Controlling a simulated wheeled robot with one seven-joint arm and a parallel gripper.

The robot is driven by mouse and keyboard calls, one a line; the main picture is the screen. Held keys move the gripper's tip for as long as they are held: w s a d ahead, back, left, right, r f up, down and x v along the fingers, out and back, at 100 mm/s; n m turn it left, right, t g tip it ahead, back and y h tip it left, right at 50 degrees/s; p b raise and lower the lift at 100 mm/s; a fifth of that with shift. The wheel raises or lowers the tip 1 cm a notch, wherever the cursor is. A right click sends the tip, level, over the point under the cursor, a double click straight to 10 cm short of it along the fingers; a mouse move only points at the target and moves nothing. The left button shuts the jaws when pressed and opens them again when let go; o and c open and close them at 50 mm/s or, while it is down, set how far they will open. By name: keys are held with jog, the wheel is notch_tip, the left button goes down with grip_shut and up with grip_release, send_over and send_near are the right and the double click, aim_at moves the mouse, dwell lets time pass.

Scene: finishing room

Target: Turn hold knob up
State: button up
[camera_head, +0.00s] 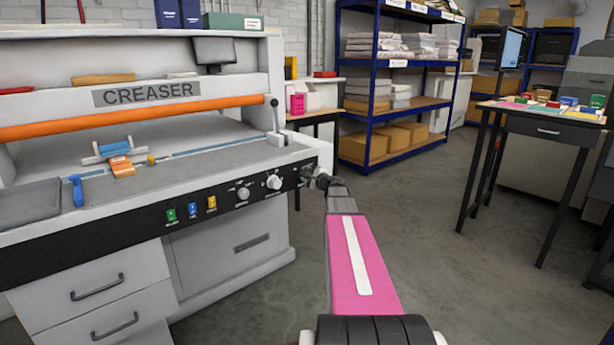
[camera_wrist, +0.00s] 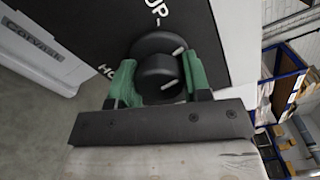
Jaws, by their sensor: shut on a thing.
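The hold knob (camera_wrist: 158,76) is a round black knob with a white mark, on the black panel of the creaser. In the wrist view the panel shows white letters, partly cut off, by the knob. My gripper (camera_wrist: 158,80) has green fingers on either side of the knob and is shut on it. In the head view my gripper (camera_head: 318,180) reaches the right end of the creaser's control panel (camera_head: 225,200), and the knob is hard to make out there.
The creaser (camera_head: 150,95) fills the left side. Two white knobs (camera_head: 273,182) and several coloured switches (camera_head: 191,209) sit left of my gripper. A blue shelf rack (camera_head: 372,100) and a black table (camera_head: 545,125) stand behind and right. Open floor lies between.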

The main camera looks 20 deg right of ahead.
jog(key=n, duration=0.5)
jog(key=shift+n, duration=2.5)
jog(key=o, duration=0.9)
jog(key=v, duration=1)
jog(key=shift+s+d+r, duration=0.1)
jog(key=shift+s+d, duration=0.05)
jog(key=shift+s, duration=0.25)
